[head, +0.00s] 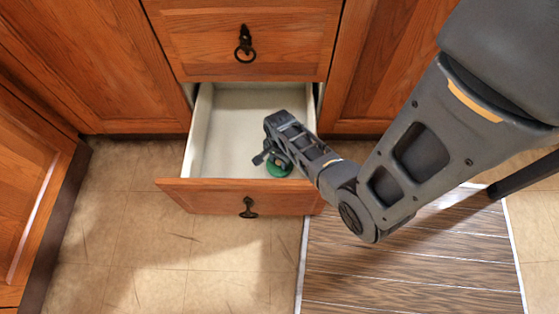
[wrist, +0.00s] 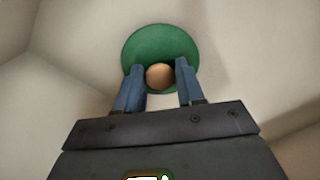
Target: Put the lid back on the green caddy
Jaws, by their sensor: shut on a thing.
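A round green lid with a tan knob shows in the wrist view, the green lid (wrist: 158,45) with its knob (wrist: 159,76) between the two fingers of my gripper (wrist: 160,78). My gripper is shut on the knob. In the head view my gripper (head: 270,158) reaches into the open drawer (head: 218,128), and part of the green lid (head: 279,168) shows beneath it. I cannot tell whether the lid touches the drawer floor. I see no separate caddy body in either view.
The open drawer has pale walls and a wooden front (head: 215,197) with a ring pull. A closed drawer (head: 240,35) is above it. Wooden cabinets stand at both sides. A striped brown mat (head: 410,265) lies on the tiled floor at the right.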

